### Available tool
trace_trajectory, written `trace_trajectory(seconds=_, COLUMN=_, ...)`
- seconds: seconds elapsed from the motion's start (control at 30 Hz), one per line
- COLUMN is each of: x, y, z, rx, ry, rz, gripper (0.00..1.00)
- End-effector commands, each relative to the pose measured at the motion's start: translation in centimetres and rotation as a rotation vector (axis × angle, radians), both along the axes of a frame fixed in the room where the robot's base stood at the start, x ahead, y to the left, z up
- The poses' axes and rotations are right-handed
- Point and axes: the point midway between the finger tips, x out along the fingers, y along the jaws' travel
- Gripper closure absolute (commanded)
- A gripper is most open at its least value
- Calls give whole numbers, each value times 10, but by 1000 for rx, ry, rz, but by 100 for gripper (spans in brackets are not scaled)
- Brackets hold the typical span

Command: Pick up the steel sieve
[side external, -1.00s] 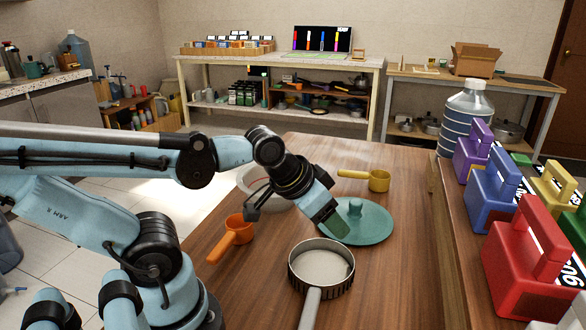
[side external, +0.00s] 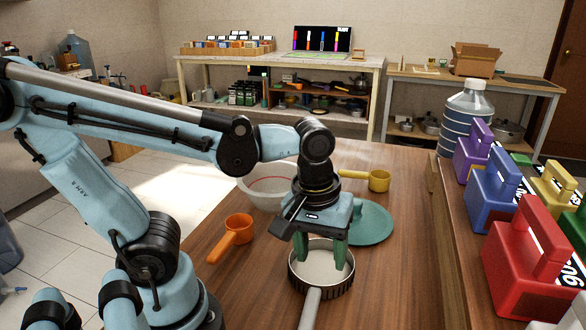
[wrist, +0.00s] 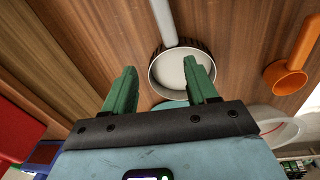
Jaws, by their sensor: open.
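The steel sieve (side external: 322,280) is a round metal pan shape with a ribbed dark rim, a pale inside and a straight grey handle. It sits upright on the wooden table, handle toward the front. In the wrist view the sieve (wrist: 172,73) lies ahead of the fingers, with its handle pointing to the top. My gripper (side external: 322,257) points down with its green fingers apart, over the sieve's back part. In the wrist view my gripper (wrist: 159,68) is empty, with the right finger overlapping the sieve's opening. I cannot tell whether the fingers touch it.
A teal lid (side external: 373,225) lies behind the sieve, partly hidden by my gripper. An orange cup (side external: 238,226) is at left, a white bowl (side external: 258,192) behind, and a yellow cup (side external: 378,181) farther back. Coloured weights, including a red one (side external: 520,270), line the right shelf.

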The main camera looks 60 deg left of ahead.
Motion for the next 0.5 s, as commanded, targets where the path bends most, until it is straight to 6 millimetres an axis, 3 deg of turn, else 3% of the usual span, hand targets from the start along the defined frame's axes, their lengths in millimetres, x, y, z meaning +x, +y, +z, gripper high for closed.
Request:
trace_trajectory(seconds=0.27, x=-11, y=-8, z=-3, rx=15, ry=105, rz=149, gripper=43)
trace_trajectory(seconds=0.5, x=-11, y=-8, z=-28, rx=15, ry=103, rz=150, gripper=43)
